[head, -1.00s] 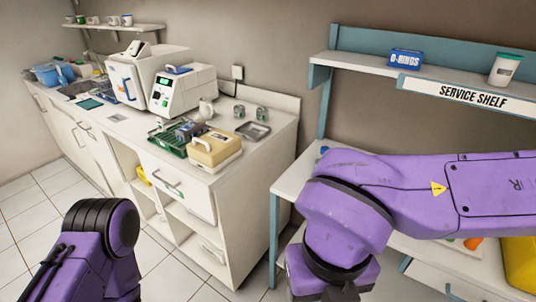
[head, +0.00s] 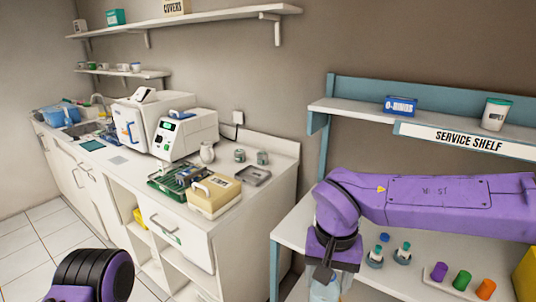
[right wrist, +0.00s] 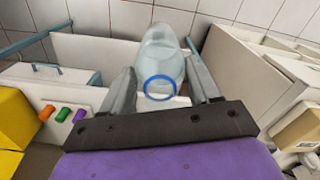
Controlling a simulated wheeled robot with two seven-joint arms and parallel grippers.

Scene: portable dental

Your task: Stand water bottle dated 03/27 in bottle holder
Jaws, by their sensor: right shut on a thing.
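My right gripper (head: 326,276) is shut on a clear water bottle (head: 323,291) near the front edge of the service table. In the right wrist view the bottle (right wrist: 160,50) is between the two fingers (right wrist: 161,95), and a blue ring (right wrist: 160,88) shows at its near end. No date can be read on it. In the head view the bottle's lower part is cut off by the frame. I cannot make out a bottle holder for certain. My left arm shows at the lower left, but its gripper is out of view.
The service table (head: 400,282) carries small teal-and-blue-capped items (head: 403,253) and purple, green and orange pieces (head: 462,280). A yellow box (head: 527,272) is at the right. The left counter holds a tan box (head: 214,195) and a green rack (head: 170,183).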

